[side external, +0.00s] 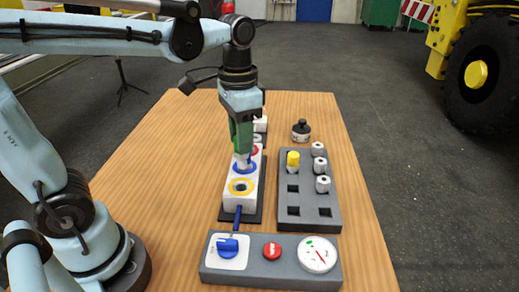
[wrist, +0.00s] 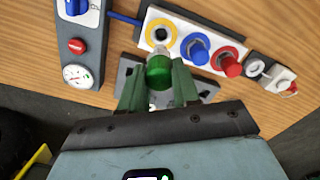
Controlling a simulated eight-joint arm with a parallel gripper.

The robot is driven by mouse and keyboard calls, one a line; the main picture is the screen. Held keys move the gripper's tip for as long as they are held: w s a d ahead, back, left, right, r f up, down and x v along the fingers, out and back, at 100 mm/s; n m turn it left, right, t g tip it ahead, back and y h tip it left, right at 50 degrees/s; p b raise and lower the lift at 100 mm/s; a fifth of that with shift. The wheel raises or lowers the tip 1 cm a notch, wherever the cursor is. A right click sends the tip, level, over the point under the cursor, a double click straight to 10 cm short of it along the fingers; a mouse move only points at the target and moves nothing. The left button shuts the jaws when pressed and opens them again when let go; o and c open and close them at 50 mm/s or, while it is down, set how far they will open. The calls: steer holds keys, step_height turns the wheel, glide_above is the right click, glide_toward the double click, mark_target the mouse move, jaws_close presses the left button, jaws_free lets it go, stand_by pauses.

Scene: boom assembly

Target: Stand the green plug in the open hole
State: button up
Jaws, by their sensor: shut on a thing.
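My gripper (wrist: 158,88) is shut on the green plug (wrist: 159,70), which shows between its green fingers in the wrist view. The white block (side external: 230,204) has a yellow-ringed open hole (wrist: 160,35) at its near end. In the wrist view the green plug appears just below the yellow ring and apart from the hole. In the side view my gripper (side external: 242,148) is over the block, behind the yellow ring (side external: 241,187); the green plug is hard to tell from the fingers there.
A dark tray (side external: 309,222) right of the block has square sockets, some empty, a yellow-topped piece (side external: 293,160) and several grey pieces. A panel (side external: 210,274) in front carries a blue knob, red button and gauge. A black-knobbed object (side external: 301,130) stands behind the tray.

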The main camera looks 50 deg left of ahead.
mark_target(240, 166)
steer(key=shift+s+a+f, duration=0.15)
steer(key=shift+a+f, duration=0.05)
steer(key=shift+f, duration=2.1)
steer(key=shift+f, duration=1.05)
stand_by(0.3)
steer(key=shift+f, duration=0.6)
steer(key=o, duration=1.1)
steer(key=shift+r, duration=3.5)
